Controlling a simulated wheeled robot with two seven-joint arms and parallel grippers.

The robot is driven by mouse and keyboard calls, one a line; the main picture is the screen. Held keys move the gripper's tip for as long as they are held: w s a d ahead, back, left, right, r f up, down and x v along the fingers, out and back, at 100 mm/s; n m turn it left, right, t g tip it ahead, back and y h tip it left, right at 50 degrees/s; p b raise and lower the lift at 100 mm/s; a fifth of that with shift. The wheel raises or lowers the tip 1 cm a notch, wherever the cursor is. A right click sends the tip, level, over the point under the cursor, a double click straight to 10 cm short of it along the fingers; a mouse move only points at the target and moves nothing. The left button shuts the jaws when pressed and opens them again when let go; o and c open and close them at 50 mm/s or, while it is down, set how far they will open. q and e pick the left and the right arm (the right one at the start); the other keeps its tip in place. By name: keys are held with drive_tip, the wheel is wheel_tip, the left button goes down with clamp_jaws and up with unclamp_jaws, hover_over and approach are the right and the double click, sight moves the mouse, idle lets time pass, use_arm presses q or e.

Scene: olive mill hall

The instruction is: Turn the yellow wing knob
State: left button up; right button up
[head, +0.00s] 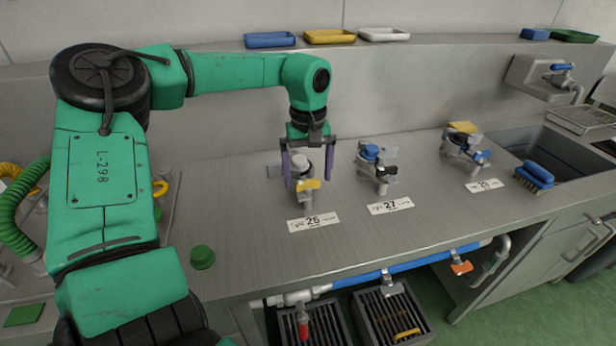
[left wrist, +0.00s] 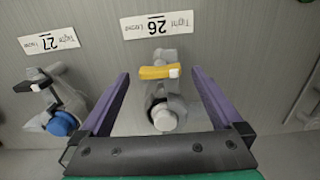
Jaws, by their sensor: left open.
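That valve has a pale round knob (head: 301,162) and a small yellow lever with a white end (head: 308,184). In the left wrist view this yellow lever (left wrist: 158,72) and the round knob (left wrist: 164,120) lie between my open purple fingers (left wrist: 158,76), with gaps on both sides. My right gripper is not in view.
The valve by label 27 has a blue knob (head: 370,151) and black lever, just right of my left gripper. A blue brush (head: 535,174) lies near the sink. Trays (head: 330,36) stand on the back ledge. A green knob (head: 202,257) is at the front left. The bench front is mostly clear.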

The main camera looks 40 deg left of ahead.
sight(308, 181)
use_arm(q)
wheel_tip(308, 181, up, 13)
drive_tip(key=shift+r, duration=0.15)
idle(0.4)
